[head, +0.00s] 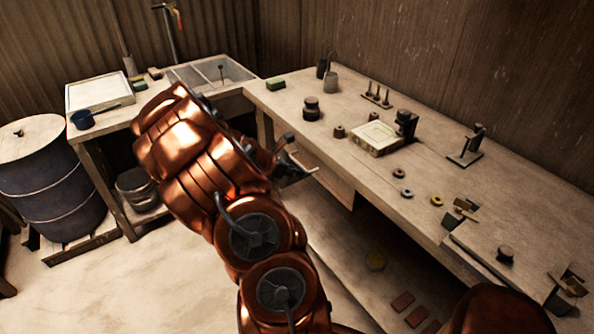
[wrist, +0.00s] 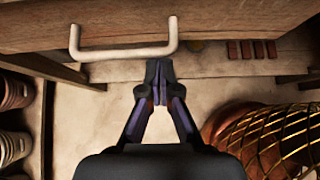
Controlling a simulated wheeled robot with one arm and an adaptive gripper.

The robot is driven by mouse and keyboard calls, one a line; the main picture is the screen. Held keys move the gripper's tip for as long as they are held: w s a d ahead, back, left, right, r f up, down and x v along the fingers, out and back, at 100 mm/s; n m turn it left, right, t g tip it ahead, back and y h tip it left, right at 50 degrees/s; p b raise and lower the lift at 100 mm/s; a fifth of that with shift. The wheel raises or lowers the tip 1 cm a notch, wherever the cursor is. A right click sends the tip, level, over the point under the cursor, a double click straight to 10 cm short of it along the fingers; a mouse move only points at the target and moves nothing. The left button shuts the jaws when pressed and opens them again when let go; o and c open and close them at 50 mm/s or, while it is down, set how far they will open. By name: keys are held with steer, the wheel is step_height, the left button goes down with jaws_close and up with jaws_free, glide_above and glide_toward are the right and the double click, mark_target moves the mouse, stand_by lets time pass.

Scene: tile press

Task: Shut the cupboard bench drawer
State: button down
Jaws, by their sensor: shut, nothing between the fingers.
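The wooden drawer (head: 328,180) is under the edge of the long bench in the head view and appears to stick out from it. Its front (wrist: 115,24) spans the top of the wrist view and carries a pale bar handle (wrist: 125,52). The handle also shows in the head view (head: 302,168), partly behind my gripper. My gripper (wrist: 158,72) is shut and empty, with its fingertips just below the handle's right end in the wrist view. I cannot tell whether they touch the handle or drawer. My arm hides part of the drawer in the head view.
The long bench (head: 355,95) carries a tile mould (head: 376,138), small pots and rings. Reddish tiles (head: 402,301) lie on the shelf below. A sink (head: 212,72) and blue drum (head: 55,190) stand left. Buckets (wrist: 14,143) show at the wrist view's left. Floor is clear in front.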

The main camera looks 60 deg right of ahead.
steer(key=w+a+f+v, duration=0.1)
steer(key=f+v, duration=0.1)
steer(key=v, duration=1)
steer(key=shift+a+r+b, duration=0.15)
steer(key=shift+a+b, duration=0.15)
steer(key=shift+a+r, duration=0.1)
steer(key=s+a+r+m+t+y+p, duration=0.1)
steer(key=s+a+r+m+y+p, duration=0.1)
steer(key=a, duration=1.1)
steer(key=s+a+r+m+t+y+p, duration=0.1)
steer(key=s+a+r+m+y+p, duration=0.2)
steer(key=a, duration=1)
steer(key=s+a+r+m+t+y+p, duration=0.1)
steer(key=s+a+r+m+y+p, duration=0.2)
steer(key=a, duration=1.1)
steer(key=s+r+m, duration=0.3)
steer(key=s+r, duration=0.3)
steer(key=shift+s+m+y, duration=0.25)
steer(key=shift+m+y, duration=0.05)
steer(key=shift+m, duration=0.1)
